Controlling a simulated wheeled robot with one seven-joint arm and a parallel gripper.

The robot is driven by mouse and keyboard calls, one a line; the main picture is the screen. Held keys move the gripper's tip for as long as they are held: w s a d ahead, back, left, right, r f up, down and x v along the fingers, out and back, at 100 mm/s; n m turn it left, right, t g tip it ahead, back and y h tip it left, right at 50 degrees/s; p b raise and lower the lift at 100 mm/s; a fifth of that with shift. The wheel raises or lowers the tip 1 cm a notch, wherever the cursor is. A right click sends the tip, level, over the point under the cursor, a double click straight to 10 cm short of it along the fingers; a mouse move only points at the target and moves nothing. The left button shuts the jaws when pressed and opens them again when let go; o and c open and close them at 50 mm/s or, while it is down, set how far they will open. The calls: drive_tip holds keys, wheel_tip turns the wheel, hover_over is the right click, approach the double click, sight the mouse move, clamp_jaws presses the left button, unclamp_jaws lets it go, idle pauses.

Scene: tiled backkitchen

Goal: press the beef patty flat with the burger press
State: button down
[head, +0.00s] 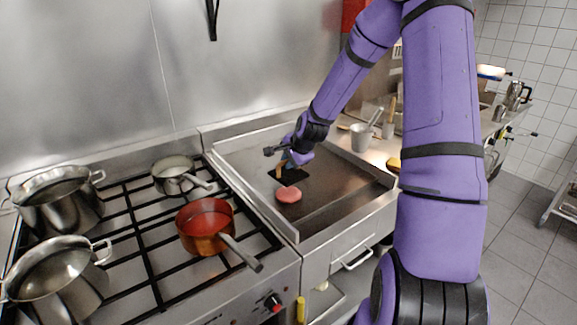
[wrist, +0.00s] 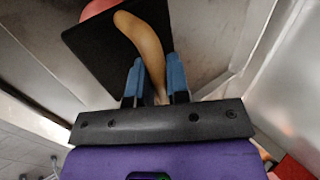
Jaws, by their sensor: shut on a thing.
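The pink beef patty (head: 288,194) lies on the flat griddle (head: 335,190) in the head view. The burger press (head: 291,177) has a black square plate and a wooden handle, and it is just behind the patty. In the wrist view the press plate (wrist: 98,45) covers part of the patty (wrist: 98,8), which shows only at the top edge. My gripper (wrist: 154,80) is shut on the wooden handle (wrist: 146,40) between its blue fingers. I cannot tell whether the plate touches the griddle or hangs just above it.
A stove with steel pots (head: 60,200) and a copper pan of red sauce (head: 206,222) stands left of the griddle. A raised rim (head: 262,202) borders the griddle. A grey container (head: 361,137) stands on the counter to the right. The griddle right of the patty is clear.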

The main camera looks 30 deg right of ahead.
sight(292, 174)
drive_tip(key=shift+f, duration=2.75)
drive_tip(key=shift+f, duration=0.6)
drive_tip(key=shift+r, duration=3.55)
